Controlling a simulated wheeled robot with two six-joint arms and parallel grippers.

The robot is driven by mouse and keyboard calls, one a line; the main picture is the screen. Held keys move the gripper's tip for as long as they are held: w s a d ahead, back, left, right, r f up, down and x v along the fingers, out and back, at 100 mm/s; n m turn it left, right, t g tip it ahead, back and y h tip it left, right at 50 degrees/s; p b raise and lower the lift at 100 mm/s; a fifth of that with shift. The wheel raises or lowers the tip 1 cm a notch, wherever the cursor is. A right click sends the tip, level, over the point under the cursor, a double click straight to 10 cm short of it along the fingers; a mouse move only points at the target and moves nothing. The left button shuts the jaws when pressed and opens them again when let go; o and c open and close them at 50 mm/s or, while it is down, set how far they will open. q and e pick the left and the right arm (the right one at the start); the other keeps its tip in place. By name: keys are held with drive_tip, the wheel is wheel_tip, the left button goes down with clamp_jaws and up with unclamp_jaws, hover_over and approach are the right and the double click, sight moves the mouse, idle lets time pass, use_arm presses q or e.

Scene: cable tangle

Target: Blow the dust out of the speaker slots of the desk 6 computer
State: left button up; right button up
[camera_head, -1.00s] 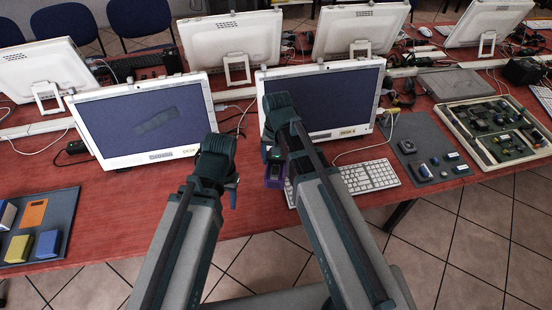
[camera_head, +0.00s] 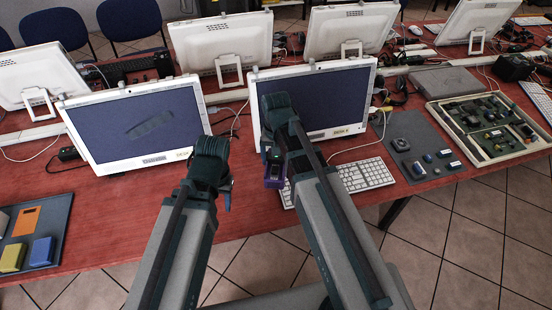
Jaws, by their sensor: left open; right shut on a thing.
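Two white all-in-one computers face me, a left one (camera_head: 134,125) and a right one (camera_head: 335,90). Each has a small yellow label at its lower right, too small to read surely. A slotted strip (camera_head: 154,160) shows under the left screen; my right arm hides part of the right computer's lower left. My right gripper (camera_head: 274,168) is shut on a small purple-and-dark thing (camera_head: 274,182), held in front of the right computer, left of its keyboard. My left gripper (camera_head: 226,193) is open and empty, over the table's front, right of the left computer.
A white keyboard (camera_head: 365,175) lies before the right computer. A grey mat (camera_head: 412,168) with small parts and a cream tray (camera_head: 467,157) are at right. A dark tray (camera_head: 58,220) with coloured blocks is at left. Bare red table (camera_head: 120,210) shows between.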

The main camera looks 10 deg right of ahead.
idle(0.5)
wheel_tip(320, 180, up, 6)
drive_tip(key=p, duration=0.6)
drive_tip(key=shift+r, duration=0.1)
